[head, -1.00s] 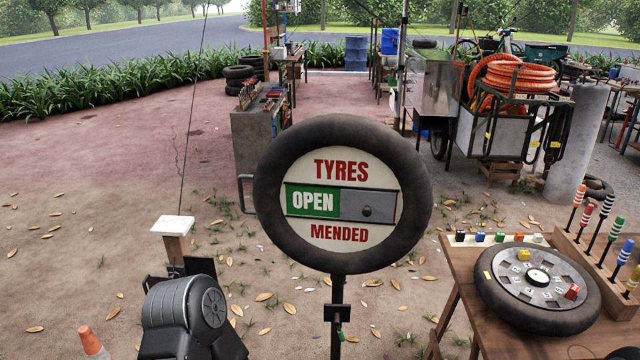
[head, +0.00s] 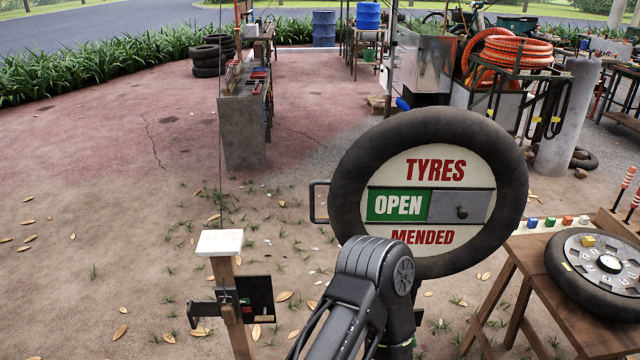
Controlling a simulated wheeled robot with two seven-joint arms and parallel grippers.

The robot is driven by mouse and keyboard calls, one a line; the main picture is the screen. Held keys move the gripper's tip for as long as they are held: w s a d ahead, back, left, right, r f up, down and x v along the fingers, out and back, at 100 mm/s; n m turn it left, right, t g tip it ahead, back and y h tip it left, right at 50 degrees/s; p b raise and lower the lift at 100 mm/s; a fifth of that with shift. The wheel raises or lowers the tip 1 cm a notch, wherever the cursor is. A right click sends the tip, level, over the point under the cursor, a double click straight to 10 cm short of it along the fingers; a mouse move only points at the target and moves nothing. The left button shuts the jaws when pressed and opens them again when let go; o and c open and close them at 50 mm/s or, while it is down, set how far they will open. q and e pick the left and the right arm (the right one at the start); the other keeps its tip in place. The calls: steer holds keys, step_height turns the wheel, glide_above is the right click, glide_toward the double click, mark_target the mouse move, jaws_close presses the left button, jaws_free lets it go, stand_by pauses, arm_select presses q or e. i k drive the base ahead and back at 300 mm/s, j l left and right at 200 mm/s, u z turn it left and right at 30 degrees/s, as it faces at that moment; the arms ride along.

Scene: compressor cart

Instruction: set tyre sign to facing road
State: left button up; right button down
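The tyre sign (head: 435,203) is a black tyre ring around a cream disc, reading TYRES and MENDED in red. Its face is turned toward me. A green OPEN panel (head: 397,205) shows at the left of its slot, with a grey slider plate and dark knob (head: 461,212) at the right. A handle-like dark bracket (head: 319,202) shows at the sign's left edge; I cannot tell whether it is attached. One of my dark arms rises in front of the sign's lower left and hides its post. No gripper fingers are visible.
A wooden post with a white top (head: 220,243) and a dark box stands left of the sign. A wooden table (head: 540,285) with a tyre dial (head: 600,268) is at the right. A grey cabinet (head: 244,128) stands behind. The ground at left is open, with scattered leaves.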

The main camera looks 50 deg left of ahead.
mark_target(383, 185)
steer(key=k+j, duration=0.1)
steer(key=j, duration=0.25)
steer(key=k+j, duration=0.15)
steer(key=j, duration=0.25)
steer(key=k+j+z, duration=0.1)
steer(key=j, duration=0.25)
steer(key=k+j, duration=0.15)
steer(key=j, duration=0.2)
